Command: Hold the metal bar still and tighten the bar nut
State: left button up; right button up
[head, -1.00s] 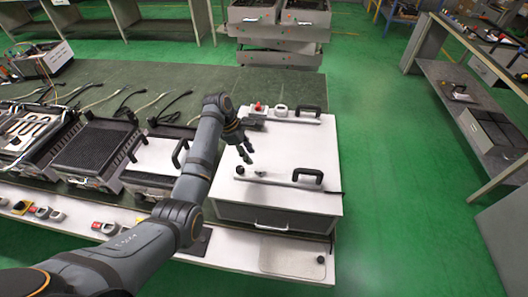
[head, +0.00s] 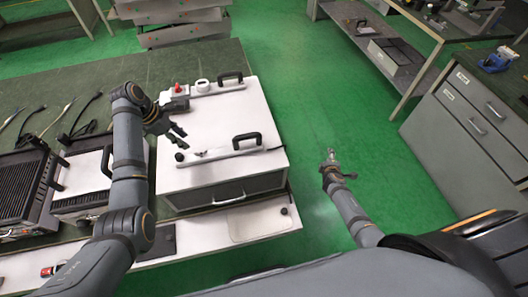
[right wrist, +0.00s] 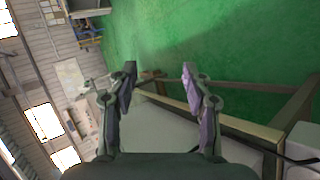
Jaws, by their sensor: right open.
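A silver metal bar (head: 222,152) with a black handle lies across the near part of a white box top (head: 215,125). A small black round knob (head: 180,157) sits at its left end, with a small part beside it; which is the bar nut I cannot tell. My left gripper (head: 184,138) hovers just above and behind that end, apart from the bar, its fingers spread and empty. My right gripper (head: 332,157) is out over the green floor, right of the box. In the right wrist view it is open and empty (right wrist: 160,75).
A second bar (head: 216,86) with a black handle, a red button (head: 180,88) and a white round part (head: 202,85) sit at the box's back. Grill units (head: 25,190) stand left. A grey cabinet (head: 470,115) stands right; floor between is clear.

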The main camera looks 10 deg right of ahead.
jog(key=w+a+r+n+t, duration=0.2)
jog(key=w+r, duration=0.2)
jog(key=r, duration=0.1)
jog(key=n+t+y, duration=0.3)
jog(key=n+y, duration=0.4)
jog(key=y, duration=0.3)
send_near(250, 136)
jog(key=x, duration=1.1)
jog(key=shift+d+f, duration=0.15)
jog(key=shift+f, duration=0.25)
pick_arm(q)
jog(key=shift+s+r, duration=0.1)
jog(key=shift+o, duration=0.2)
pick_arm(e)
grip_shut()
